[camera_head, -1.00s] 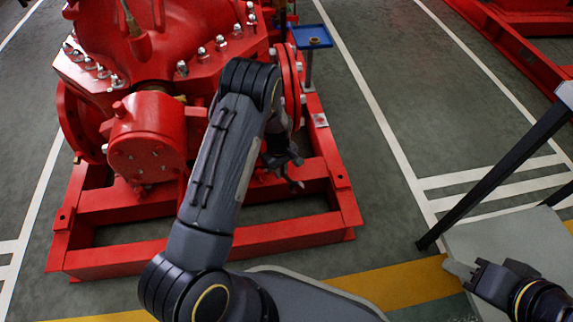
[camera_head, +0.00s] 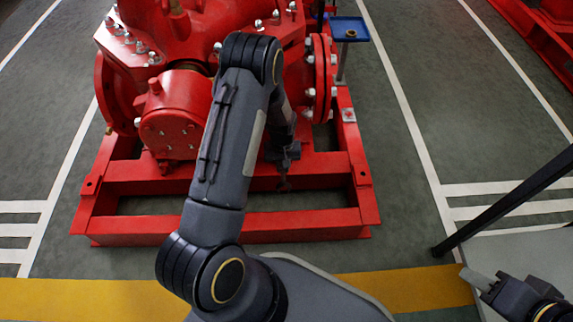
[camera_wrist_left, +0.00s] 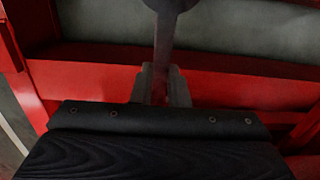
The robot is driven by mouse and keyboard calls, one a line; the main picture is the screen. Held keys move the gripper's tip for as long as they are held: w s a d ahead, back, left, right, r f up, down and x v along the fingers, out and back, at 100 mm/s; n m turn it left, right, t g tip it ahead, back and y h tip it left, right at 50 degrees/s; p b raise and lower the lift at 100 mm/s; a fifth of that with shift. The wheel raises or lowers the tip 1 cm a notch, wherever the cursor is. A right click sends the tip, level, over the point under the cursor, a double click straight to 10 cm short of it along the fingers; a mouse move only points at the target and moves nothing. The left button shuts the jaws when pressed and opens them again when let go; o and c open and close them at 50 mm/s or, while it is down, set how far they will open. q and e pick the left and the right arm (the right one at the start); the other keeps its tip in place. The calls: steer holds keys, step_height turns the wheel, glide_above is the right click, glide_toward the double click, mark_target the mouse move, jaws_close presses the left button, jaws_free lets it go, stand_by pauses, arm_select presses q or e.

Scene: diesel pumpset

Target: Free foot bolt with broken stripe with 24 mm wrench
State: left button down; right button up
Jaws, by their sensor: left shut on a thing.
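The red pump (camera_head: 180,115) stands on its red base frame (camera_head: 150,228). My left gripper (camera_head: 284,168) is over the open front bay of the frame, partly behind its own arm. It is shut on a dark wrench (camera_wrist_left: 165,45), whose shank stands between the two fingers in the left wrist view (camera_wrist_left: 163,82). The wrench head is cut off by that view's top edge. Its size mark cannot be read. My right gripper (camera_head: 480,279) is at the lower right, away from the pump; its jaw opening is unclear. No foot bolt with a broken stripe can be made out.
A blue tray (camera_head: 349,29) on a post stands right of the pump with a small brass-coloured part on it. A dark table leg (camera_head: 500,205) slants at the right. The grey floor (camera_head: 405,165) between them is clear.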

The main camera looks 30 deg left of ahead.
arm_select(q)
steer(key=shift+f, duration=0.15)
stand_by(0.3)
steer(key=shift+f+b, duration=0.55)
steer(key=w+d+n+b, duration=0.2)
steer(key=w+d+n, duration=0.5)
steer(key=w+n, duration=0.2)
steer(key=shift+w+d+f, duration=0.15)
steer(key=shift+w+d, duration=0.15)
steer(key=shift+w, duration=0.35)
stand_by(0.4)
